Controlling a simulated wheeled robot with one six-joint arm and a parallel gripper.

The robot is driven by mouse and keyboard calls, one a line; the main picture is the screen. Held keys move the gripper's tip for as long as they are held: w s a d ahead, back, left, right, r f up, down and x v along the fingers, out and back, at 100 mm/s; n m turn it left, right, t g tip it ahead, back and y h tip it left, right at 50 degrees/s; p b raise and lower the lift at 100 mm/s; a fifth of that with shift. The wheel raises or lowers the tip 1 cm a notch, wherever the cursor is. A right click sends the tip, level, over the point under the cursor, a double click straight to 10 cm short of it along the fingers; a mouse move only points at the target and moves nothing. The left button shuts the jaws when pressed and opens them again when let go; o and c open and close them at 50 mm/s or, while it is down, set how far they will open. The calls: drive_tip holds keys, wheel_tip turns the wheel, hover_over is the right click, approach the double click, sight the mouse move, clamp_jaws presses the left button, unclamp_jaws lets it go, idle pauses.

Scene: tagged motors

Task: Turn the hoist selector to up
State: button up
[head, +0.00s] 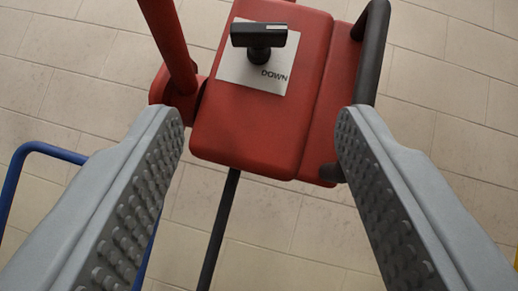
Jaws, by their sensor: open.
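The hoist selector (258,37) is a black T-shaped knob on a short stem, near the top of the head view. It stands on a white label plate (245,68) on a red box (250,125). The word "DOWN" is printed below the knob at the right; no other word shows. The knob's bar lies roughly level across the picture, with a pale mark at its right end. My gripper (258,133) is open and empty. Its two grey, studded fingers reach up from the lower corners, apart on either side of the box's lower part. The knob is beyond the fingertips.
A dark handle bar (373,50) runs along the box's right side, close to the right fingertip. A red post (168,40) rises at the left. A dark rod (220,225) hangs below the box. A blue tube (45,150) is at far left. Tiled floor shows around.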

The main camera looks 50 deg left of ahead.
drive_tip(key=shift+v, duration=1.35)
drive_tip(key=shift+o, duration=0.2)
drive_tip(key=shift+o, duration=1.2)
drive_tip(key=shift+s+d+f, duration=0.1)
drive_tip(key=shift+d+f, duration=0.1)
approach(259, 39)
drive_tip(key=x, duration=0.8)
drive_tip(key=shift+a+r, duration=0.1)
drive_tip(key=shift+a, duration=0.05)
drive_tip(key=c, duration=1)
